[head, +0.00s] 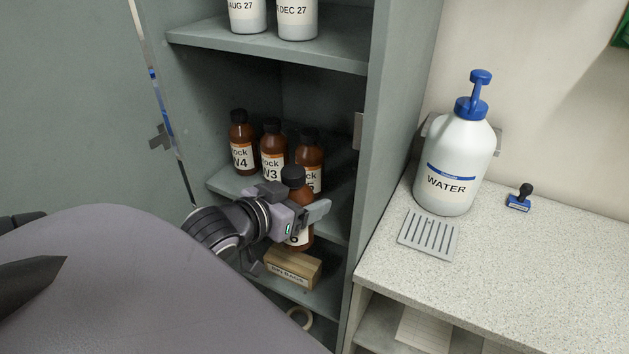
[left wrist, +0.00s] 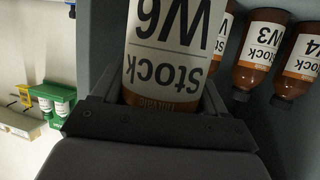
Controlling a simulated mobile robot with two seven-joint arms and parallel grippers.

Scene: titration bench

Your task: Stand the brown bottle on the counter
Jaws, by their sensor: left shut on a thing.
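The brown bottle (head: 295,187) has a black cap and a white label reading "Stock W6" in the left wrist view (left wrist: 172,50). My left gripper (head: 300,213) is shut around it. The bottle is upright in front of the cabinet's middle shelf, its lower part partly hidden by the gripper in the head view. The counter (head: 530,270) is speckled and pale, to the right of the cabinet. My right gripper is not in view.
Several brown stock bottles (head: 240,145) stand on the middle shelf behind the held one. The cabinet's right side wall (head: 385,150) stands between the gripper and the counter. A white water dispenser (head: 455,165), a slotted tray (head: 428,235) and a stamp (head: 520,200) occupy the counter's back; its front right is clear.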

